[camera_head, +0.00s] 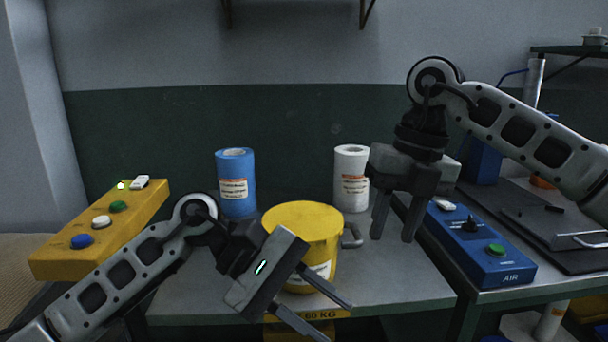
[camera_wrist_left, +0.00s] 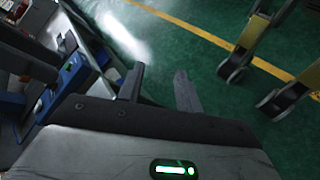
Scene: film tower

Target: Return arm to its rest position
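My right gripper (camera_head: 394,222) hangs with its fingers down above the right part of the grey table (camera_head: 395,285), in front of and to the right of the white roll. Its fingers are apart with nothing between them. My left gripper (camera_head: 330,318) is low at the front of the table, tilted down to the right, and covers part of the yellow drum (camera_head: 303,222). Its fingers are apart and empty; they also show in the left wrist view (camera_wrist_left: 160,88), over the green floor.
A blue roll (camera_head: 236,182) and a white roll (camera_head: 351,178) stand at the back of the table. A yellow button box (camera_head: 100,222) is at the left. A blue AIR control box (camera_head: 480,245) is at the right. Wheeled yellow legs (camera_wrist_left: 270,60) stand on the floor.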

